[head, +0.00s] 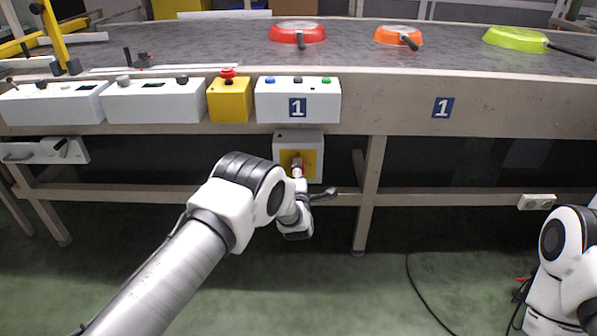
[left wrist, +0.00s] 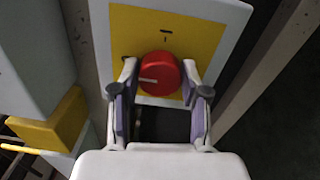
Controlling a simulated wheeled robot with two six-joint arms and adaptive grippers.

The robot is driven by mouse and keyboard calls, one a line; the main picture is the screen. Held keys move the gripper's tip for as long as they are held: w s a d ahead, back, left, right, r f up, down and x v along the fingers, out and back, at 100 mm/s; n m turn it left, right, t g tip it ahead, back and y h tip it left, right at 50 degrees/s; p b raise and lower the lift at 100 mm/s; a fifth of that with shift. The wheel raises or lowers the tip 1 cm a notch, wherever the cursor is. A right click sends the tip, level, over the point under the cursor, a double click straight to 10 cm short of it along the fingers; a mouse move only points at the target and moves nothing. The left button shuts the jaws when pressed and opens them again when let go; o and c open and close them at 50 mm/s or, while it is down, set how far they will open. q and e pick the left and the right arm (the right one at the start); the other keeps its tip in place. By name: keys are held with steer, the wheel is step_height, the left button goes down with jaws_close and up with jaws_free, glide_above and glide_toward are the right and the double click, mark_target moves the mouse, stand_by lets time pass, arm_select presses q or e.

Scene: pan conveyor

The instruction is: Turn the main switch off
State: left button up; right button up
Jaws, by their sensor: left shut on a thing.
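The main switch is a round red knob (left wrist: 160,74) with a white mark, on a yellow plate (left wrist: 203,42) of a white box (head: 298,139) below the conveyor's front edge. In the left wrist view the white mark lies sideways, pointing left. My left gripper (left wrist: 157,78) has one finger on each side of the knob and is shut on it. In the head view the gripper (head: 298,172) covers most of the knob. Of my right arm only links show at the lower right; its gripper is out of the frame.
Above stand a white button box (head: 325,103) and a yellow box with a red emergency button (head: 228,74). The conveyor (head: 210,40) carries a red pan (head: 297,32), an orange pan (head: 398,36) and a lime pan (head: 515,39). A table leg (head: 369,195) stands right of the switch box.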

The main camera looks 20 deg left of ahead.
stand_by(0.4)
arm_select(q)
steer(key=o, duration=1.1)
steer(key=shift+f, duration=0.1)
steer(key=shift+o, duration=0.2)
steer(key=v, duration=1.2)
